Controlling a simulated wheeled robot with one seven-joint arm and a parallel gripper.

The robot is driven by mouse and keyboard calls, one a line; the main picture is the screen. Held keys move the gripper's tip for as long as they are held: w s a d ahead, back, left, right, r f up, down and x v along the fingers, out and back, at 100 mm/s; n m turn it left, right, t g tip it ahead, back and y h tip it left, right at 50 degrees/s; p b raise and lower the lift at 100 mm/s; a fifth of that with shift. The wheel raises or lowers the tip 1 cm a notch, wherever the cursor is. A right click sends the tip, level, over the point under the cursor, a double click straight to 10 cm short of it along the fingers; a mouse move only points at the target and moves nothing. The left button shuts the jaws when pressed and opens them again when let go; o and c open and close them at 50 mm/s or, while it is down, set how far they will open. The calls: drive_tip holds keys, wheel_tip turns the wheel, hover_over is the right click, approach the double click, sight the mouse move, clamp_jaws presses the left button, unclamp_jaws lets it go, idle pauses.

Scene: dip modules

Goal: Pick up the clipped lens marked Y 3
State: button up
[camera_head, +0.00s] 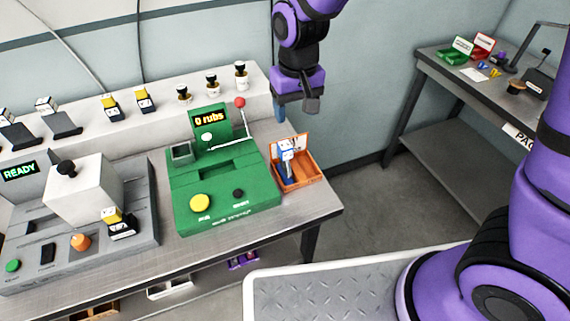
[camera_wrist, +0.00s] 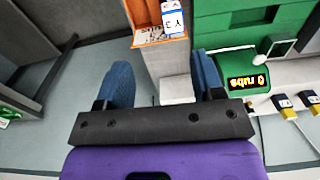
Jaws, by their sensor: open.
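The clipped lens marked Y 3 (camera_wrist: 173,19) is a small white block with dark marks and a blue edge, at the top of the wrist view. In the head view a white and blue piece (camera_head: 286,153) stands in an orange open box (camera_head: 305,178) at the right end of the bench; its mark is too small to read there. My gripper (camera_head: 281,108) hangs above and behind the box, apart from the piece. In the wrist view its two blue fingers (camera_wrist: 161,85) are spread wide with nothing between them.
A green machine (camera_head: 225,205) with a "0 rubs" display and a red-knobbed lever (camera_head: 240,103) stands just left of the box. A grey machine (camera_head: 140,245) is further left. Several stamps and clipped pieces line the back ledge (camera_head: 170,112). A second table (camera_head: 440,65) is at right.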

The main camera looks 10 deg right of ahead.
sight(285, 145)
drive_tip(key=shift+a+f, duration=0.75)
drive_tip(key=shift+f, duration=0.3)
drive_tip(key=shift+w+a+f, duration=0.1)
drive_tip(key=shift+a+f, duration=0.05)
drive_tip(key=shift+f, duration=2.6)
drive_tip(key=shift+w+a+f, duration=0.1)
drive_tip(key=shift+a+f, duration=0.05)
drive_tip(key=shift+f, duration=2.6)
clamp_jaws()
